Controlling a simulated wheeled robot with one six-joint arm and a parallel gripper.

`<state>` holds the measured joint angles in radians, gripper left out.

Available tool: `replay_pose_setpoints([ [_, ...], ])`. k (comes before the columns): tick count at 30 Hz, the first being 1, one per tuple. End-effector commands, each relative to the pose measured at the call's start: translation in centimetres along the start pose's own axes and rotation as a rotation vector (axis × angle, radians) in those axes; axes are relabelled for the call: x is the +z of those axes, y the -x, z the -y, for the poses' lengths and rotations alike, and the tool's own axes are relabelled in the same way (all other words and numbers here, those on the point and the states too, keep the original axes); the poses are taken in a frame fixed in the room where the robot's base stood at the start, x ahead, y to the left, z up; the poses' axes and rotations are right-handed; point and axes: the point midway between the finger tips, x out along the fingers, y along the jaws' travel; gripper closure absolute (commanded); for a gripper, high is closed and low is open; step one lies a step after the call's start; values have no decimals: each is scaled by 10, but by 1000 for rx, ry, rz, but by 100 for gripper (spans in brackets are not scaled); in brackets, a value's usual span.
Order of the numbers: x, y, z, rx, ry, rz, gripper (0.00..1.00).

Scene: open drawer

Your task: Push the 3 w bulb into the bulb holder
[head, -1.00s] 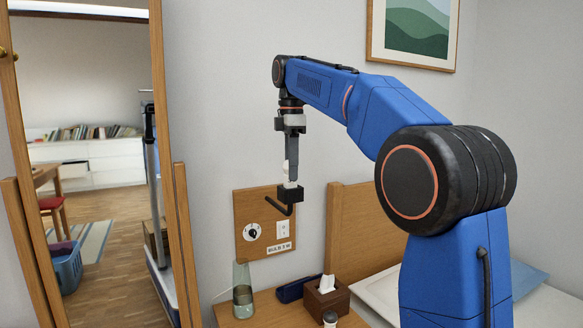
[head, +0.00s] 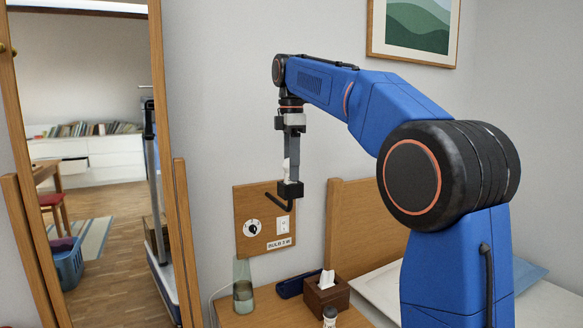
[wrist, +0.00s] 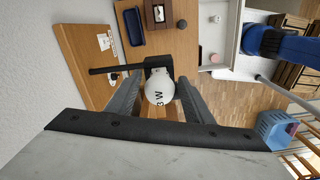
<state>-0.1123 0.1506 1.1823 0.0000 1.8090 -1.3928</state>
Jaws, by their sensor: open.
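A white bulb (wrist: 159,92) marked "3 W" shows between the fingers of my gripper (wrist: 160,97) in the wrist view. The gripper is open, with one finger on each side of the bulb. In the head view the bulb (head: 286,168) is partly hidden by a finger of my gripper (head: 290,160), which points down. Directly below is the black bulb holder (head: 291,189), on a bent black arm in front of the wooden wall panel. The holder also shows behind the bulb in the wrist view (wrist: 153,62). How deep the bulb sits in it is hidden.
The wooden panel (head: 241,210) carries a dial, a switch and a label reading "BULB 3 W". Below it, a bedside table holds a glass vase (head: 242,290), a blue tray (head: 290,287) and a tissue box (head: 326,294).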

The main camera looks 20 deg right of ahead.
Motion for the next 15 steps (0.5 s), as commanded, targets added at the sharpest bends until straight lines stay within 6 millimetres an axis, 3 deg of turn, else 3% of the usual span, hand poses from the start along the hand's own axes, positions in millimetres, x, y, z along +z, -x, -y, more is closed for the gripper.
replay_pose_setpoints([
  [5, 0, 13, -1, 1, 0, 0, 53],
  [15, 0, 59, -1, 2, 0, 0, 53],
])
